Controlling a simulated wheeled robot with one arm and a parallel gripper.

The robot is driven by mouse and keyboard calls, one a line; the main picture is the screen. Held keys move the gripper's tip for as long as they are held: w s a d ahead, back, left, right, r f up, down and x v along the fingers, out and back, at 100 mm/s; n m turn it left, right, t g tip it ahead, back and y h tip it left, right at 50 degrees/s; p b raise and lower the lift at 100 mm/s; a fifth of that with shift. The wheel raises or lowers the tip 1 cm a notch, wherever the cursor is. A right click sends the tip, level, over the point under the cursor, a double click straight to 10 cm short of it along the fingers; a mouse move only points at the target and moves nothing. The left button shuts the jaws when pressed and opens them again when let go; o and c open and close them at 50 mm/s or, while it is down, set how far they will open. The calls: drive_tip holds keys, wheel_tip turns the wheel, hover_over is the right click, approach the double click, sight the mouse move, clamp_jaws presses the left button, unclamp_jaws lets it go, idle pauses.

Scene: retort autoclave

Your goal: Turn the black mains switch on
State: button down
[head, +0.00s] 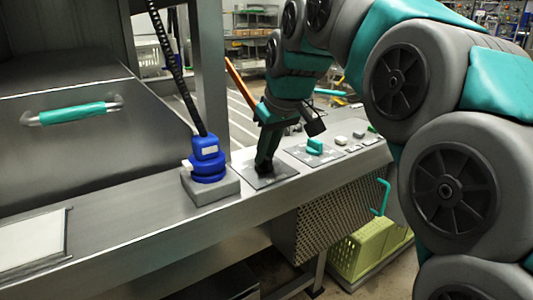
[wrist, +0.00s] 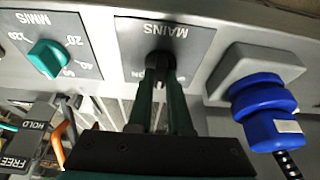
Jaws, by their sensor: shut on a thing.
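The black mains switch (wrist: 161,60) sits on a dark plate (wrist: 190,38) marked MAINS, which appears upside down in the wrist view. An ON mark shows beside the switch, partly covered by a finger. My gripper (wrist: 160,76) is shut on the switch, one finger on each side of it. In the head view my gripper (head: 264,168) reaches down onto the same plate (head: 284,171) on the steel ledge, and its fingers hide most of the switch. I cannot tell which mark the switch points to.
A blue plug (head: 206,160) with a black cable stands on a grey block left of the plate. A teal-gripped handle (head: 75,113) is on the steel door. A yellow-green crate (head: 365,250) stands below.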

drive_tip(key=m+h, duration=0.1)
drive_tip(key=m, duration=0.3)
drive_tip(key=shift+a+m+t+h, duration=0.1)
drive_tip(key=shift+m+t+h, duration=0.2)
drive_tip(key=shift+h, duration=0.1)
drive_tip(key=shift+a+r+m+h+p, duration=0.15)
drive_tip(key=shift+m+h, duration=0.3)
drive_tip(key=shift+m, duration=0.7)
drive_tip(key=shift+f+m+h+p, duration=0.15)
drive_tip(key=shift+m+h, duration=0.3)
drive_tip(key=shift+m, duration=0.7)
drive_tip(key=shift+r, duration=0.1)
drive_tip(key=c, duration=0.8)
unclamp_jaws()
drive_tip(key=shift+c, duration=0.2)
drive_tip(key=v, duration=0.7)
drive_tip(key=shift+s+r, duration=0.2)
drive_tip(key=shift+r, duration=0.1)
